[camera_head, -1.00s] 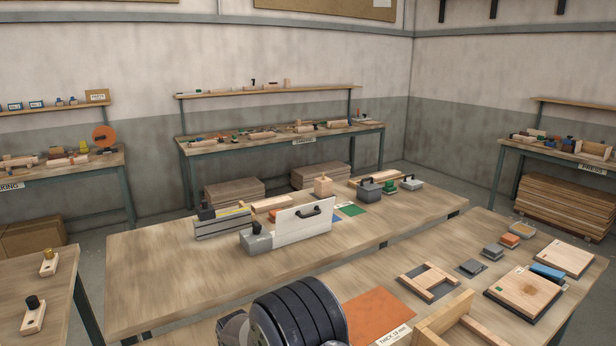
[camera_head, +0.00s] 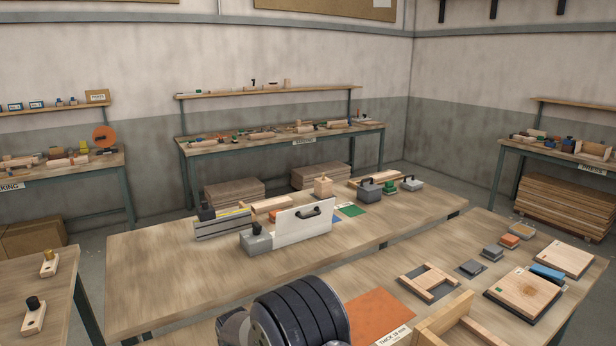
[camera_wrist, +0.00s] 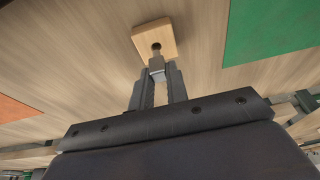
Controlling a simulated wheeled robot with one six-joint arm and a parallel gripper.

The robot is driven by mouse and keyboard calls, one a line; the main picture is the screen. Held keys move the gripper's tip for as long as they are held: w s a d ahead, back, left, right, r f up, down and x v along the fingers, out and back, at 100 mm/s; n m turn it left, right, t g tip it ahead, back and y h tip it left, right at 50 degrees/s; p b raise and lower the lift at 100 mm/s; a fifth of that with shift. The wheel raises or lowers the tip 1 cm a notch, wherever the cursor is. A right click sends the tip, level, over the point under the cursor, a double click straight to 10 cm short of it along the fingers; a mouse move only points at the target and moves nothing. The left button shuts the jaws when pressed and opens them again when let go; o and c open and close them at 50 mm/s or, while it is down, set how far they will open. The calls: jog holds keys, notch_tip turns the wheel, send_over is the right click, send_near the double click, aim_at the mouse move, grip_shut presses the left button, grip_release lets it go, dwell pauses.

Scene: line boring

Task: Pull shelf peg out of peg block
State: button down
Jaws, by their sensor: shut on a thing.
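In the wrist view, the peg block (camera_wrist: 153,34) is a small light wooden block on a wooden tabletop, with a dark round hole showing in its face. My gripper (camera_wrist: 158,76) is just below the block in the picture. Its two dark fingers are shut on the shelf peg (camera_wrist: 157,66), a small grey metallic piece. The peg shows at the fingertips, next to the hole; the hole looks open and dark. Whether the peg's far end still touches the block I cannot tell. In the head view my gripper is out of sight; only my dark arm link shows at the bottom.
In the wrist view, a green mat (camera_wrist: 272,32) lies right of the block and an orange patch (camera_wrist: 14,109) lies at the left. In the head view, a white panel with a handle (camera_head: 304,231) stands on the middle bench, whose left front is clear.

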jog(key=shift+r+p, duration=0.6)
jog(key=shift+r, duration=1.25)
